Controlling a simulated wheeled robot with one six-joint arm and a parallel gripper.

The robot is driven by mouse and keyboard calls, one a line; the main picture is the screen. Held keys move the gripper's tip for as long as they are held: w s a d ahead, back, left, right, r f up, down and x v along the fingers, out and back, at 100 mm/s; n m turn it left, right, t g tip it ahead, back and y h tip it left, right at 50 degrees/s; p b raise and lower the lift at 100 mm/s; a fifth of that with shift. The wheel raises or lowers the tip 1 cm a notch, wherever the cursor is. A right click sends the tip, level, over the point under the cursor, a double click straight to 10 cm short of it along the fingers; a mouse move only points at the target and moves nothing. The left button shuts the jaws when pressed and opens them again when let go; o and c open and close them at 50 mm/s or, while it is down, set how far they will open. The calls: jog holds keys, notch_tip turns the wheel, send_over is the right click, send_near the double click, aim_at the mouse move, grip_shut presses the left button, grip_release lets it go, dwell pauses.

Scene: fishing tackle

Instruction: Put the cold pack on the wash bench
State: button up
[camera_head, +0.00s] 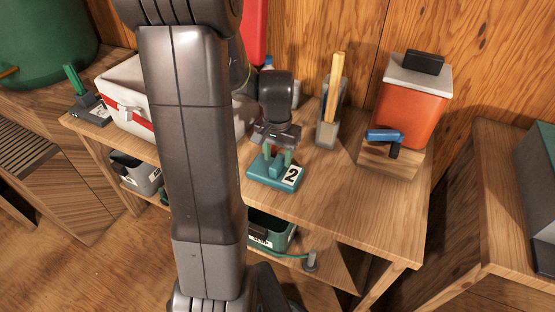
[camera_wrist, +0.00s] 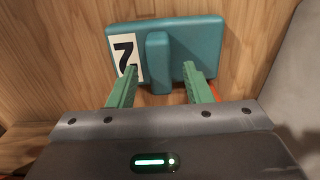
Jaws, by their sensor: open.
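A teal slab with a raised grip and a white label reading 2, which looks like the cold pack (camera_head: 262,176), lies on the middle wooden bench. It also shows in the wrist view (camera_wrist: 215,40). My gripper (camera_head: 277,155) is right over it, pointing down. In the wrist view, the green fingers of my gripper (camera_wrist: 160,72) are apart, one on each side of the raised grip, with gaps visible. A wooden bench with dark slats (camera_head: 28,150) stands at the left; I cannot tell whether it is the wash bench.
A white box with a red band (camera_head: 124,118) and a small green-handled item (camera_head: 90,108) stand left on the middle bench. A grey holder (camera_head: 328,125) and an orange container (camera_head: 408,110) stand right. A green tub (camera_head: 45,40) stands far left. Another wooden surface (camera_head: 495,215) is at right.

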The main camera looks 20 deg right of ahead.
aim_at(277, 161)
notch_tip(277, 161, up, 10)
jog(key=p, duration=0.1)
jog(key=shift+f, duration=0.15)
dwell(0.9)
